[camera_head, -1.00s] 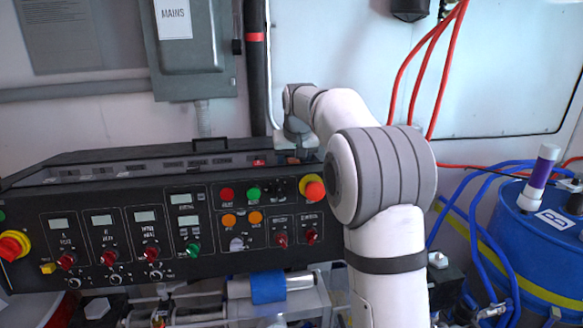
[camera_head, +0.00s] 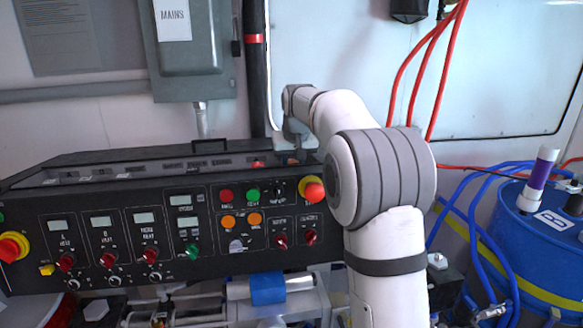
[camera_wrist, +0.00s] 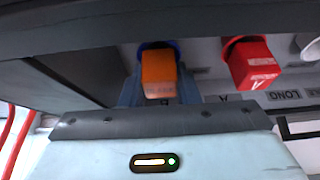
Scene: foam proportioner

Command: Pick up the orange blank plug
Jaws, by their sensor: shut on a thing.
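The orange blank plug (camera_wrist: 158,72) is in the upper middle of the wrist view, with a dark blue part around its far end. My gripper (camera_wrist: 160,92) is shut on the orange plug, its blue-grey fingers on either side of it. I cannot tell whether the plug still sits in its place.
A red plug (camera_wrist: 250,65) marked A is close to the right of the orange one in the wrist view. The black control panel (camera_head: 120,215) with knobs and buttons stands in front. A grey mains box (camera_head: 188,50) hangs behind. A blue drum (camera_head: 545,240) stands at right.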

